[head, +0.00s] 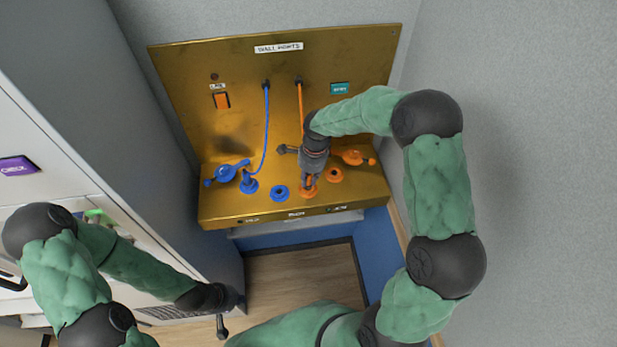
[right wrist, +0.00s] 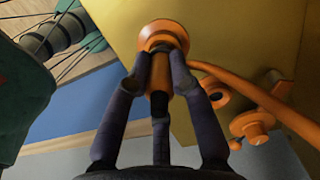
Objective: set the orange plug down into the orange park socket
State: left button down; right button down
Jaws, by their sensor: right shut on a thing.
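The orange plug (right wrist: 159,103) is held between the fingers of my right gripper (head: 308,178), with its orange cord running off to the right in the right wrist view. The orange park socket (head: 307,194) is an orange ring on the gold ledge, directly under the right gripper; it also shows in the right wrist view (right wrist: 154,40). The plug points at this ring and its end meets or overlaps it; I cannot tell whether it is fully seated. My left gripper (head: 222,315) is low at the left, away from the panel, its fingers unclear.
A second orange socket (head: 335,174), empty, and an orange lever (head: 353,157) sit to the right. An empty blue socket (head: 279,193) is to the left, then the blue plug (head: 249,181) with its cord and a blue lever (head: 226,173). The gold panel (head: 180,80) rises behind.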

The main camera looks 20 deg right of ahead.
jog(key=shift+f+b, duration=0.65)
jog(key=shift+b, duration=0.1)
dwell(0.8)
jog(key=c, duration=1)
grip_release()
jog(key=r, duration=0.4)
jog(key=d+r, duration=0.1)
jog(key=r, duration=0.7)
jog(key=shift+s+d, duration=0.1)
jog(key=shift+d, duration=0.15)
jog(key=shift+f, duration=0.1)
